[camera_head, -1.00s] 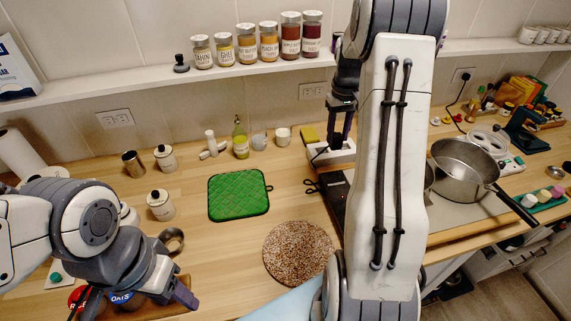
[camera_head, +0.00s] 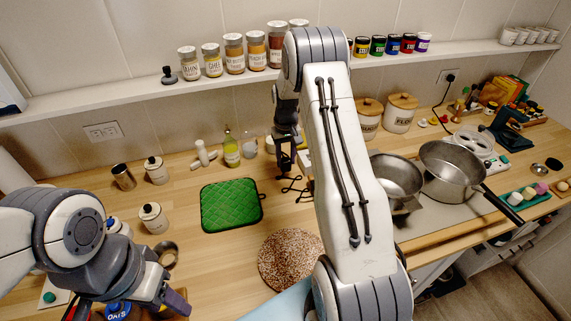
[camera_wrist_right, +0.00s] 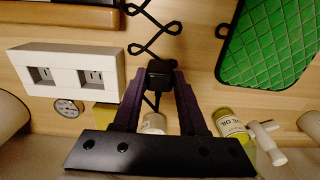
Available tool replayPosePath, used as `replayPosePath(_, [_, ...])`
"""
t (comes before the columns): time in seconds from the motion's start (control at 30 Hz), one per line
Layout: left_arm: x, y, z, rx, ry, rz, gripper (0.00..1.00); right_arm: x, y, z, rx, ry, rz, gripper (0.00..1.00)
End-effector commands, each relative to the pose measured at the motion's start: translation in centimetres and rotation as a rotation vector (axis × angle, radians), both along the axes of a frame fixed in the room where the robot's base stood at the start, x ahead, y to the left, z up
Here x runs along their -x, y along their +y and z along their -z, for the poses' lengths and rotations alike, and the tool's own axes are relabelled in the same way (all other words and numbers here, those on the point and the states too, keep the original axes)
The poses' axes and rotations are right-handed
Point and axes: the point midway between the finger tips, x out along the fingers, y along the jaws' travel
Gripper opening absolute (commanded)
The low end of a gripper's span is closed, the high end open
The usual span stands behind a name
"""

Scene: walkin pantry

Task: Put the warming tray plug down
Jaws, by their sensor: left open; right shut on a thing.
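The warming tray plug (camera_wrist_right: 160,73) is a small black block with a thin black zigzag cord. My right gripper (camera_wrist_right: 160,84) has its purple fingers shut on it in the right wrist view. In the head view my right gripper (camera_head: 286,170) is over the wooden counter, right of the green quilted mat (camera_head: 231,205). The cord (camera_head: 296,188) shows beside it. I cannot tell whether the plug touches the counter. My left gripper (camera_head: 170,303) is open and empty at the lower left.
A white two-socket outlet box (camera_wrist_right: 70,74) is beside the plug in the right wrist view. A round speckled mat (camera_head: 289,259) lies in front. Two pots stand right, one the large pot (camera_head: 450,171).

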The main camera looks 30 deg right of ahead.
Motion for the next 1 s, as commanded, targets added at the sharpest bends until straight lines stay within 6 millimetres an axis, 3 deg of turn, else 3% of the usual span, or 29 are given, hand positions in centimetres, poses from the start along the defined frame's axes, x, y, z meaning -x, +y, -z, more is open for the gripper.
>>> replayPosePath(0.3, [0.0, 0.0, -2.0, 0.000, 0.000, 0.000, 0.50, -0.1, 0.1, 3.7, -0.001, 0.002, 0.000, 0.00])
replayPosePath(0.7, [0.0, 0.0, -1.5, 0.000, 0.000, 0.000, 0.50, -0.1, 0.1, 4.5, 0.000, 0.000, 0.000, 0.00])
replayPosePath(0.73, [0.0, 0.0, -1.5, 0.000, 0.000, 0.000, 0.50, -0.1, 0.1, 4.5, 0.000, 0.000, 0.000, 0.45])
replayPosePath(0.8, [0.0, 0.0, -1.6, 0.000, 0.000, 0.000, 0.50, -0.1, 0.1, 4.4, 0.000, 0.000, 0.000, 0.71])
replayPosePath(1.0, [0.0, 0.0, -1.6, 0.000, 0.000, 0.000, 0.50, -0.1, 0.1, 4.4, 0.000, 0.000, 0.000, 0.71])
